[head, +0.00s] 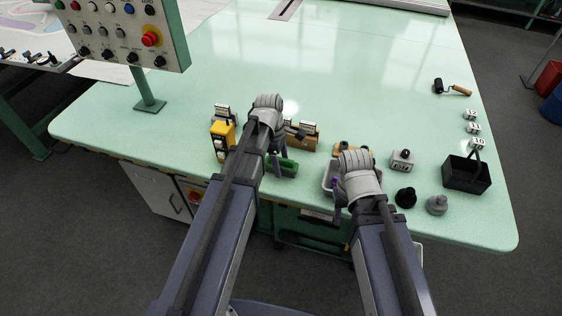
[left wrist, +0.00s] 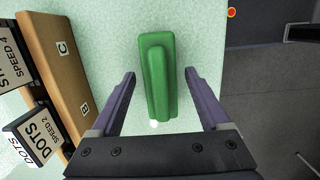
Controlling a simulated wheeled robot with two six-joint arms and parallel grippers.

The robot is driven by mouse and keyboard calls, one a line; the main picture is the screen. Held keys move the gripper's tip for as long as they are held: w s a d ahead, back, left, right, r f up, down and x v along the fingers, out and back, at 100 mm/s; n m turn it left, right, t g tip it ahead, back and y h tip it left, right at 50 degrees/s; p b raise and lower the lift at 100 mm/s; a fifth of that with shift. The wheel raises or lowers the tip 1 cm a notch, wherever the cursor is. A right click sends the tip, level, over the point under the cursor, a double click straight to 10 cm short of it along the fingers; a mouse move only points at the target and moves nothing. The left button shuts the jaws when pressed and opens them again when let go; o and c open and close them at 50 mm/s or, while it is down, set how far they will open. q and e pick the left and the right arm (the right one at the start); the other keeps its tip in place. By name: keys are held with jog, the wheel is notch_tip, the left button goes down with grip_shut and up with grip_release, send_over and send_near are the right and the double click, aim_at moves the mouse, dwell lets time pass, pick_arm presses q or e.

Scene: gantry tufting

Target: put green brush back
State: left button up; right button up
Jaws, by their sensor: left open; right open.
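The green brush (head: 286,168) lies on the pale green table near its front edge, partly hidden by my left arm in the head view. In the left wrist view the green brush (left wrist: 158,75) lies between the two open fingers of my left gripper (left wrist: 158,100), with gaps on both sides. My left gripper (head: 273,160) is open and holds nothing.
A wooden holder (left wrist: 62,75) with cards marked SPEED and DOTS stands beside the brush. A yellow box (head: 222,140) stands left. A black bin (head: 466,175), a black knob (head: 405,197) and a grey knob (head: 437,205) stand right. The table's middle is clear.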

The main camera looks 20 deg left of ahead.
pick_arm(q)
notch_tip(320, 180, up, 12)
jog(key=a+p, duration=0.2)
jog(key=p, duration=1)
jog(key=s+d+m+y, duration=0.2)
jog(key=s+d+m, duration=1)
jog(key=m, duration=0.9)
jog(key=shift+s+d+f+y+b, duration=0.15)
jog(key=shift+s+d+y+b, duration=0.2)
jog(key=shift+s, duration=0.8)
jog(key=shift+a, duration=0.15)
